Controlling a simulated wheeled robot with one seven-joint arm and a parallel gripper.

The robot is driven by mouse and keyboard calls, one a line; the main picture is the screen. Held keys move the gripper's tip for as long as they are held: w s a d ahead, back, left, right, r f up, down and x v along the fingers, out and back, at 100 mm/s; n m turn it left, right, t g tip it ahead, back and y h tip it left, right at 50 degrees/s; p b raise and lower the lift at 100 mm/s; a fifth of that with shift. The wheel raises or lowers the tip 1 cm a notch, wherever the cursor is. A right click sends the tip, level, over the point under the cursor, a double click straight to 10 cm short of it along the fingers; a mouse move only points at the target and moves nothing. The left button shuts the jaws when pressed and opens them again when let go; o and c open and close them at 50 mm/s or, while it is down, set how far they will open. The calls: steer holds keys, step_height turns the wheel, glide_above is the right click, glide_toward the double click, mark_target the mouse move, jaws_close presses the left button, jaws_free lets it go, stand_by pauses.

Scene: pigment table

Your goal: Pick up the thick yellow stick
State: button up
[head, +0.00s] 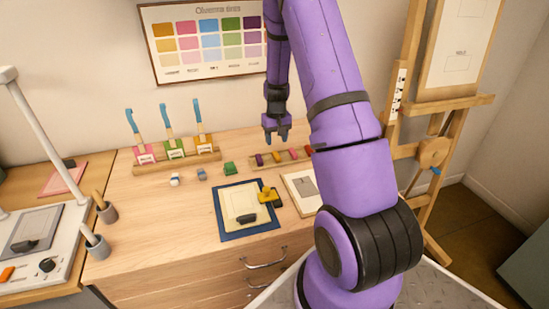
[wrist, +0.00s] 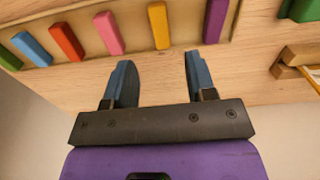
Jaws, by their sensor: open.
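The yellow stick (wrist: 159,25) lies in a wooden rack (wrist: 240,8) among other coloured sticks, between a pink stick (wrist: 109,33) and a purple stick (wrist: 215,20). It also shows small in the head view (head: 276,157). My gripper (wrist: 158,62) is open and empty, its two blue fingers apart. In the wrist view the yellow stick lies just beyond the fingertips, in line with the gap between them. In the head view my gripper (head: 276,139) hangs above the rack, near its left end. My arm hides the rack's right end.
Red (wrist: 66,42), blue (wrist: 32,49) and green sticks share the rack. A green block (head: 229,168) stands left of it. A blue-edged board (head: 228,228) with a yellow-topped item (head: 267,194) lies in front. A brush holder (head: 177,164) stands at the left.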

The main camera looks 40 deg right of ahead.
mark_target(276, 153)
steer(key=shift+w+f, duration=0.1)
steer(key=shift+f, duration=3.25)
jaws_close()
